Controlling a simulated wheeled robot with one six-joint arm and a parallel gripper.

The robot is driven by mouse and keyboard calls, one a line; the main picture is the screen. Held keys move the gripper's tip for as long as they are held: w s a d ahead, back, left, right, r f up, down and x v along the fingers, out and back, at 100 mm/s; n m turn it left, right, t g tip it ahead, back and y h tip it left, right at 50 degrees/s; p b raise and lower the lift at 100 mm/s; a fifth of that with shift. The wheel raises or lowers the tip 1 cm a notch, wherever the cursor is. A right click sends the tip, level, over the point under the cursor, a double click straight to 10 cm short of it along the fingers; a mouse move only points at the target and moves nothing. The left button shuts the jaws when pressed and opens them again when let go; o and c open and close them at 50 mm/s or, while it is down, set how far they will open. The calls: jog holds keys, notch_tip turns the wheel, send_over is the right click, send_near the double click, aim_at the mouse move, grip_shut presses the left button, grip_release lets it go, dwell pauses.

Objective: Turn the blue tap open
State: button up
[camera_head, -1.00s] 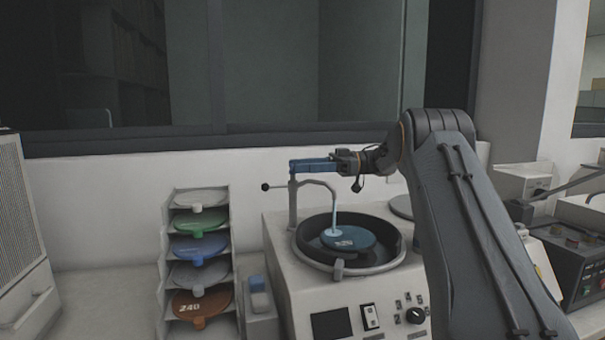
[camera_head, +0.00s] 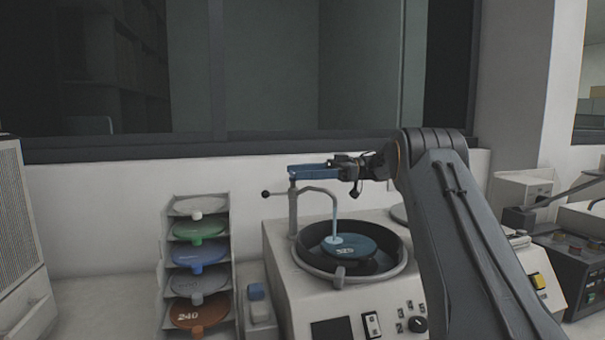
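The blue tap handle (camera_head: 308,172) is a long, level lever on top of a grey tap post, at the back left of the grinding machine. A curved spout (camera_head: 318,189) reaches from the post over the round bowl. A pale blue stream (camera_head: 335,221) runs from it onto the blue disc (camera_head: 355,245) marked with a number. My gripper (camera_head: 334,168) is at the right end of the blue handle, touching or overlapping it in this view. The fingers are small and dark, and I cannot tell whether they are closed on the handle.
A rack (camera_head: 166,262) of coloured discs stands left of the machine. A black knob on a thin rod (camera_head: 266,194) sticks out left of the post. The machine front has a switch and a dial (camera_head: 418,325). My arm covers the machine's right side.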

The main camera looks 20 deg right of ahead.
jog(key=shift+d, duration=0.15)
jog(key=d+p, duration=0.3)
jog(key=d, duration=0.3)
jog(key=shift+w+r+p, duration=0.2)
jog(key=shift+r+p, duration=0.05)
jog(key=shift+p, duration=0.1)
jog(key=shift+d+p, duration=0.25)
jog(key=shift+p, duration=0.65)
jog(key=p, duration=0.4)
jog(key=shift+d+p, duration=0.3)
jog(key=shift+d, duration=0.05)
jog(key=shift+s+d+f+p, duration=0.15)
jog(key=shift+s+f+p, duration=0.1)
jog(key=shift+p, duration=0.9)
